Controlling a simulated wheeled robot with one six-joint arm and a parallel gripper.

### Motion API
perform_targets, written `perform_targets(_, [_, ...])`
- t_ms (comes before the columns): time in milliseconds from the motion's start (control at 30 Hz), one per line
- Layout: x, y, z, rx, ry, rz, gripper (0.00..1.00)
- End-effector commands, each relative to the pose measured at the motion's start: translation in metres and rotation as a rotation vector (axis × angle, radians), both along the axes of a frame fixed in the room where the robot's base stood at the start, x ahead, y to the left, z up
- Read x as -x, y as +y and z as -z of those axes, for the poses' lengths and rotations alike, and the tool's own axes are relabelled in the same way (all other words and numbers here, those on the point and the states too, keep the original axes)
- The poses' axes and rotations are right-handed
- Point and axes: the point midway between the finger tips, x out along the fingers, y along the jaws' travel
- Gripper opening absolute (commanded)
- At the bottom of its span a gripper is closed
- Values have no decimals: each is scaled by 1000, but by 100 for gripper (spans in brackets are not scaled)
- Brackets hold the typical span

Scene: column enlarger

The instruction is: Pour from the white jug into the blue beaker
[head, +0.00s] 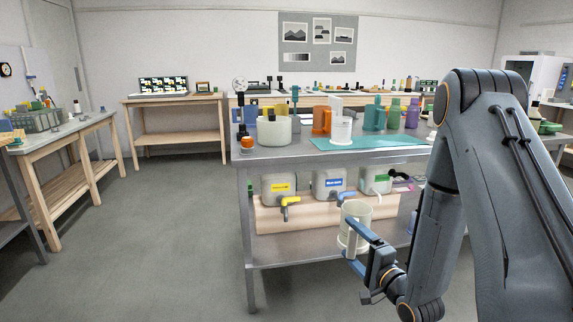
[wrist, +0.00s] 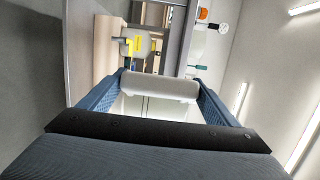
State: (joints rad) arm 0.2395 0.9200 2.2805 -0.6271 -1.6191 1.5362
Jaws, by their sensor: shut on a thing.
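The white jug (head: 356,210) hangs in front of the steel table, about level with its lower shelf. It looks roughly upright. My gripper (head: 350,240) is shut on its handle. In the wrist view the pale handle (wrist: 160,87) lies between my two blue fingers, with the jug's body behind it. What is inside the jug cannot be seen. A blue vessel (head: 251,112), perhaps the blue beaker, stands on the tabletop at the left, partly hidden behind a large pale container (head: 274,132).
The steel table (head: 300,152) holds orange, teal, green and purple vessels. A white vessel (head: 342,131) stands by the teal mat (head: 370,142). Labelled canisters with taps, one with a yellow tap (head: 288,201), stand below the tabletop. The floor (head: 170,240) at left is clear.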

Motion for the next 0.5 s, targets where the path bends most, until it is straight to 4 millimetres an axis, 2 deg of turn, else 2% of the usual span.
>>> perform_targets(33, [-3, 3, -23, 0, -4, 39, 23])
perform_targets(200, [-13, 1, -68, 0, -5, 193, 23])
perform_targets(333, [-14, -1, -94, -1, -5, 287, 23])
perform_targets(500, [-13, -4, -112, -1, -2, 362, 23])
